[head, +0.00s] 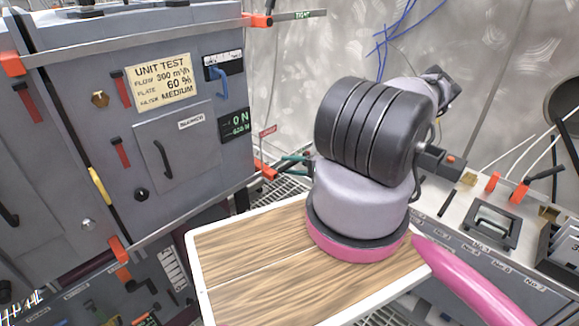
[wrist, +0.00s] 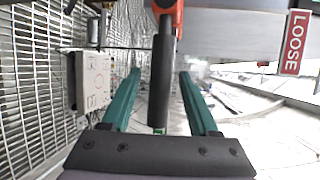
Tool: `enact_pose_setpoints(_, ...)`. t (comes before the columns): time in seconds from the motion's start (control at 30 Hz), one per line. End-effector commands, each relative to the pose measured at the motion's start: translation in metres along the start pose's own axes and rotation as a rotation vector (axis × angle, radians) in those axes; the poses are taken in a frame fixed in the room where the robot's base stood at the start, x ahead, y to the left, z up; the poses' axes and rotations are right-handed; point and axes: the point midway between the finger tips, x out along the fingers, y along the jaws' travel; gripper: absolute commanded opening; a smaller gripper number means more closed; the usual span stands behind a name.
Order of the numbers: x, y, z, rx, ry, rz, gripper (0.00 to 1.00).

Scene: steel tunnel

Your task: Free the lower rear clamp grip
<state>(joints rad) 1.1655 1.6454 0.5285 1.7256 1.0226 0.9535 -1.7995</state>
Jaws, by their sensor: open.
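The lower rear clamp grip is a black cylinder (wrist: 162,85) under an orange joint (wrist: 176,12) in the wrist view. In the head view the orange part of this clamp (head: 264,170) shows at the unit's lower right edge. My gripper (wrist: 160,74) is open, its two teal fingers on either side of the black grip, with a visible gap to each side. In the head view the teal fingers (head: 292,159) show beside the clamp, partly hidden by my arm. A red tag reading LOOSE (wrist: 294,43) hangs at the right; it also shows in the head view (head: 267,131).
The grey unit (head: 200,120) fills the left of the head view. Its upper clamp (head: 258,20) has a bar with a TIGHT tag (head: 303,15). In the wrist view a mesh wall (wrist: 30,90) and a pale box (wrist: 92,82) stand close on the left.

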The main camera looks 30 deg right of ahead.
Motion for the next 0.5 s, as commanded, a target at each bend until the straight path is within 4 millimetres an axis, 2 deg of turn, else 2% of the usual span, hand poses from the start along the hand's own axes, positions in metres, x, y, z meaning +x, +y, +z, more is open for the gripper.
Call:
enact_pose_setpoints(0.2, 0.0005, 0.0001, 0.0002, 0.000, -0.001, 0.000, 0.61)
enact_pose_setpoints(0.37, 0.0004, 0.0002, 0.0002, 0.000, -0.001, 0.001, 0.00)
enact_pose_setpoints(0.5, 0.0003, 0.0003, 0.0003, 0.000, -0.001, 0.001, 0.00)
